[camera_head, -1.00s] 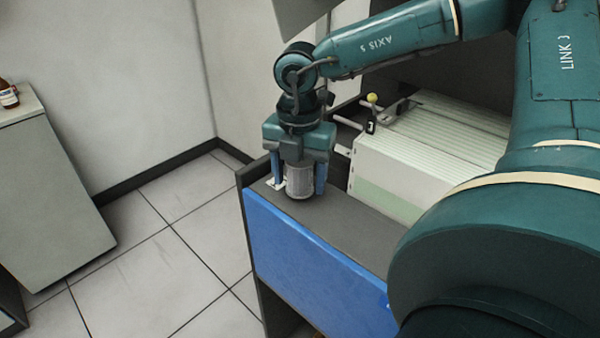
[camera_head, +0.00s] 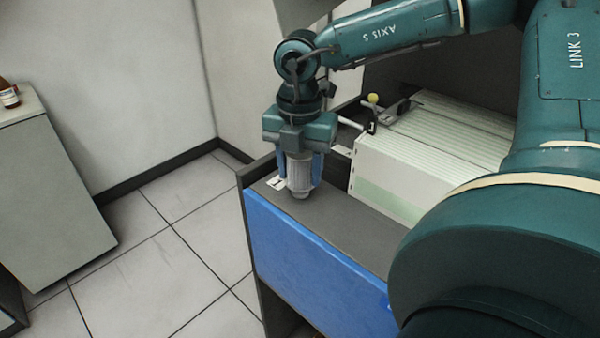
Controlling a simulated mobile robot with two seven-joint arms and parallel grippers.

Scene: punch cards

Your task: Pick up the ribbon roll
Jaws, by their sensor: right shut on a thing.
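The ribbon roll (camera_head: 299,173) is a small grey cylinder with a narrower lower end. It stands about upright between the two blue fingers of my right gripper (camera_head: 299,180), above the far left end of a dark grey counter top (camera_head: 345,222). The right gripper points straight down and is shut on the roll, one finger on each side. The roll's upper part is hidden by the gripper body. I cannot tell clearly whether its lower end is clear of the top. My left gripper is not in view.
A pale ribbed machine (camera_head: 425,160) with a yellow-knobbed lever (camera_head: 372,99) stands right of the gripper. A white label (camera_head: 275,183) lies by the roll. A grey cabinet (camera_head: 55,200) with a brown bottle (camera_head: 9,95) stands at left, with open tiled floor between.

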